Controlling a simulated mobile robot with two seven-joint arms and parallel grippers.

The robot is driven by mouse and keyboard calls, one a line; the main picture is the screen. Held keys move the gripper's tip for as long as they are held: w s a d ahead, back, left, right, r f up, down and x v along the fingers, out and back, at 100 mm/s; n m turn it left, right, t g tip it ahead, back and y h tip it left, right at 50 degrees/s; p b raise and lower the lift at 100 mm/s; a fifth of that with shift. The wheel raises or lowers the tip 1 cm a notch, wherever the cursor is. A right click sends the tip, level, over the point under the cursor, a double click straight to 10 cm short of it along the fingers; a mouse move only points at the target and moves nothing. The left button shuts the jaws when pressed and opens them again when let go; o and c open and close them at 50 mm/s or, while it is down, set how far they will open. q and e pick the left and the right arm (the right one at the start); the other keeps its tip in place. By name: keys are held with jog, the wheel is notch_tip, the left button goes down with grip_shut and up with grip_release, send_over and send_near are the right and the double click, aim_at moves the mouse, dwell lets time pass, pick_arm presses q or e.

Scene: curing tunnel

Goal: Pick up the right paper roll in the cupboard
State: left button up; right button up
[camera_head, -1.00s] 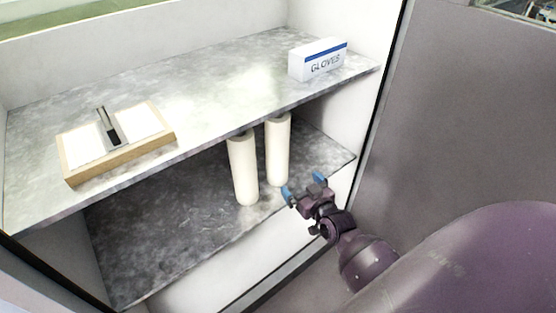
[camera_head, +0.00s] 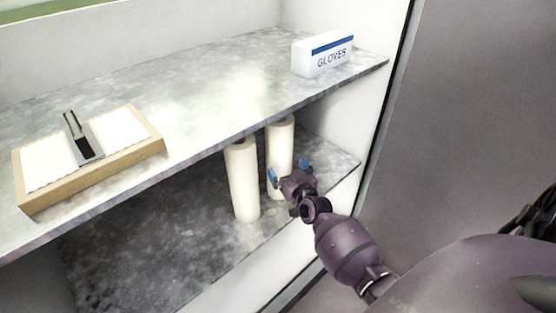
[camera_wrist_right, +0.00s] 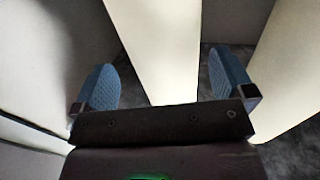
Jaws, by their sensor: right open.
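The right paper roll (camera_head: 280,138) is a cream upright cylinder on the lower cupboard shelf (camera_head: 150,260). In the right wrist view, a cream roll (camera_wrist_right: 155,45), seemingly the right one, shows in the gap beyond the open fingers (camera_wrist_right: 163,85). Another roll (camera_wrist_right: 290,60) is at the picture's right. Contact cannot be told. My left gripper is not in view.
The upper shelf (camera_head: 200,100) overhangs the rolls and hides the back of the lower shelf. It bears a white gloves box (camera_head: 322,56) and a wooden tray (camera_head: 105,163) with a dark-handled tool (camera_head: 80,135). The cupboard's side wall (camera_head: 370,100) is right of the rolls.

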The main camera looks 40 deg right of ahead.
jog(key=b+x, duration=0.1)
jog(key=x, duration=0.4)
jog(key=shift+a+r, duration=0.1)
jog(key=shift+w+r, duration=0.15)
jog(key=shift+w, duration=0.05)
jog(key=shift+c, duration=0.5)
jog(key=c, duration=0.9)
jog(key=shift+r, duration=0.1)
jog(key=shift+c, duration=1)
jog(key=shift+r, duration=0.1)
